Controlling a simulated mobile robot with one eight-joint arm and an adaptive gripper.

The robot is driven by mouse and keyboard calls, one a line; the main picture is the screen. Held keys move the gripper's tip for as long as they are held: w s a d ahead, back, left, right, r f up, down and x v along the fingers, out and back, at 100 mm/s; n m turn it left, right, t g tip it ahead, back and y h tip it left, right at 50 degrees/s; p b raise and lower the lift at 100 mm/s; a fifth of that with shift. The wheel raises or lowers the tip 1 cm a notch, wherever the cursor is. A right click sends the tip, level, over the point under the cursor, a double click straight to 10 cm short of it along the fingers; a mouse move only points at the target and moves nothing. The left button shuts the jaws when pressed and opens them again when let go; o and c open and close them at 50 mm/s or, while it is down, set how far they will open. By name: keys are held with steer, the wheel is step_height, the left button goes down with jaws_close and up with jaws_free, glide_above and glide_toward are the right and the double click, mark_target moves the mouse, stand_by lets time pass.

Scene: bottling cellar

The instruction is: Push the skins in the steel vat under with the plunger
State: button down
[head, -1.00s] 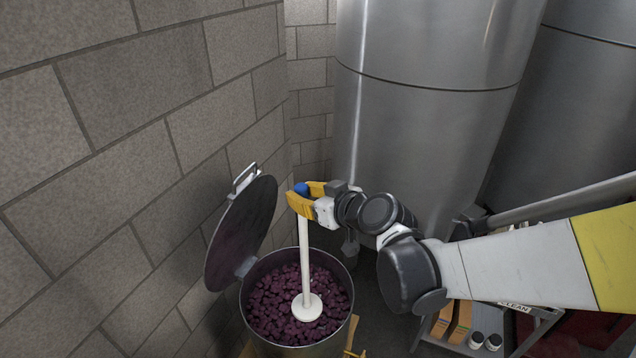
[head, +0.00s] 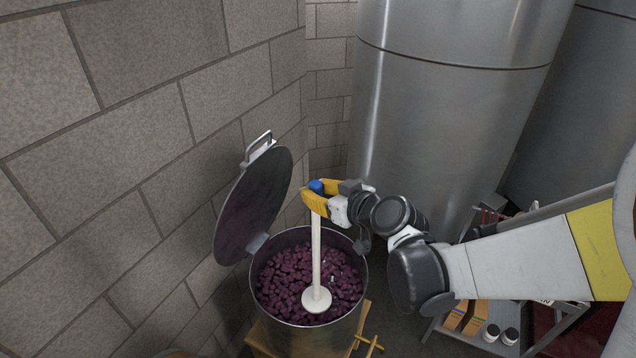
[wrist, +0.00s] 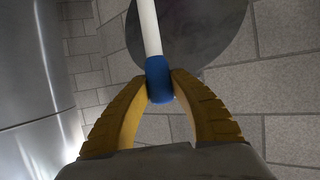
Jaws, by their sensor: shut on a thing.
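The steel vat (head: 262,319) stands open by the block wall, its round lid (head: 252,205) tilted up on the left side. Dark purple skins (head: 285,280) fill it to a little below the rim. The white plunger (head: 317,255) stands nearly upright in the vat, its round white disc at the level of the skins' surface. I cannot tell how firmly the disc presses on them. My gripper (head: 315,193) is shut on the plunger's blue top end, above the vat. The wrist view shows both yellow fingers around the blue end (wrist: 159,80).
The vat rests on a wooden base (head: 262,343). The block wall (head: 150,130) is close on the left. A large steel tank (head: 440,120) stands behind my arm. A low cart (head: 480,338) with bottles and boxes stands below my arm at the right.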

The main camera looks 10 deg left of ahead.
mark_target(318, 226)
steer(key=shift+f, duration=0.15)
step_height(318, 226, down, 11)
steer(key=b, duration=1)
stand_by(0.4)
stand_by(0.5)
step_height(318, 226, up, 12)
steer(key=p, duration=0.9)
steer(key=shift+a+r, duration=0.1)
steer(key=shift+r, duration=0.1)
